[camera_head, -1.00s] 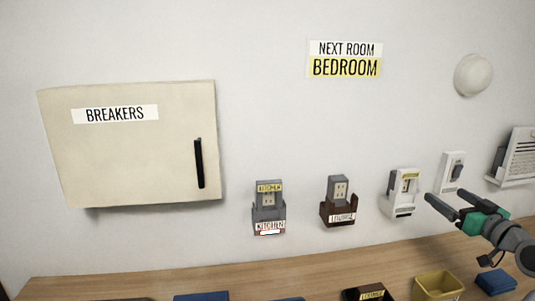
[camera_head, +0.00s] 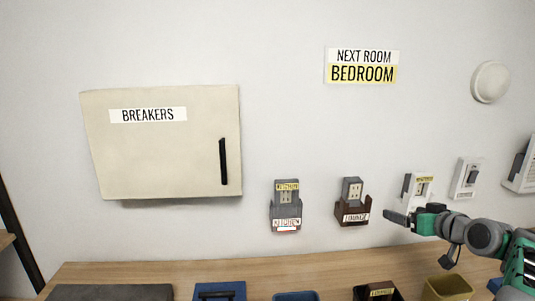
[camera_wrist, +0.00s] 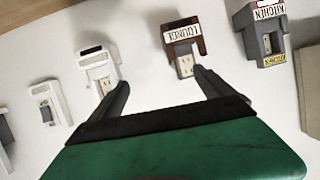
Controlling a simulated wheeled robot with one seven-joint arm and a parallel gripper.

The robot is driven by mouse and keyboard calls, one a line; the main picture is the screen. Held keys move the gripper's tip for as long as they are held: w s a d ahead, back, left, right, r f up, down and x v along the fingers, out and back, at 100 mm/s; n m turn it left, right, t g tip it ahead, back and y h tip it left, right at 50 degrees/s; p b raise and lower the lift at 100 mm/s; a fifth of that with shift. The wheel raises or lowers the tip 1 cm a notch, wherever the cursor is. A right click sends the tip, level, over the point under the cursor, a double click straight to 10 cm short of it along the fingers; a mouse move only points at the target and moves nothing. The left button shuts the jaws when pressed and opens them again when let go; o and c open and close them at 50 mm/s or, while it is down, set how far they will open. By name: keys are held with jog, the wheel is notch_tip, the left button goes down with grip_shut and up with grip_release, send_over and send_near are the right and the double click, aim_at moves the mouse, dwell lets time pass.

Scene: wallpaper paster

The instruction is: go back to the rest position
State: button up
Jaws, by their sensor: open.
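My gripper (camera_head: 398,217) is at the lower right in the head view, in front of the wall and above the counter. In the wrist view its two fingers (camera_wrist: 162,90) are spread apart with nothing between them. Beyond the fingers, the wrist view shows a brown holder labelled LOUNGE (camera_wrist: 183,32) with a grey outlet piece in it. It also shows a white holder (camera_wrist: 98,62) to the left and a grey holder labelled KITCHEN (camera_wrist: 262,32) to the right. In the head view the gripper partly overlaps the white holder (camera_head: 416,185).
A beige BREAKERS cabinet (camera_head: 165,160) with a black handle is on the wall at left. A NEXT ROOM BEDROOM sign (camera_head: 362,66) hangs above. A wooden counter (camera_head: 120,272) runs below, with a blue tray (camera_head: 220,292) and a yellow bin (camera_head: 448,289). A white switch (camera_head: 466,178) is at right.

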jog(key=s+a+f+g+p, duration=0.1)
jog(key=s+a+f+g, duration=0.1)
jog(key=a, duration=0.7)
jog(key=s+a+f+g+p, duration=0.1)
jog(key=s+a+f+g, duration=0.15)
jog(key=a, duration=0.55)
jog(key=s+a+f+g, duration=0.2)
jog(key=s+a, duration=0.1)
jog(key=s, duration=0.4)
jog(key=s+a+f+g+h+p, duration=0.1)
jog(key=s+a+f+g, duration=0.1)
jog(key=s+a, duration=0.2)
jog(key=s+a+f+g+p, duration=0.1)
jog(key=s+a+f+g, duration=0.1)
jog(key=s, duration=0.7)
jog(key=shift+s+a+f+m+h, duration=0.35)
jog(key=shift+a+f, duration=0.25)
jog(key=shift+a, duration=0.1)
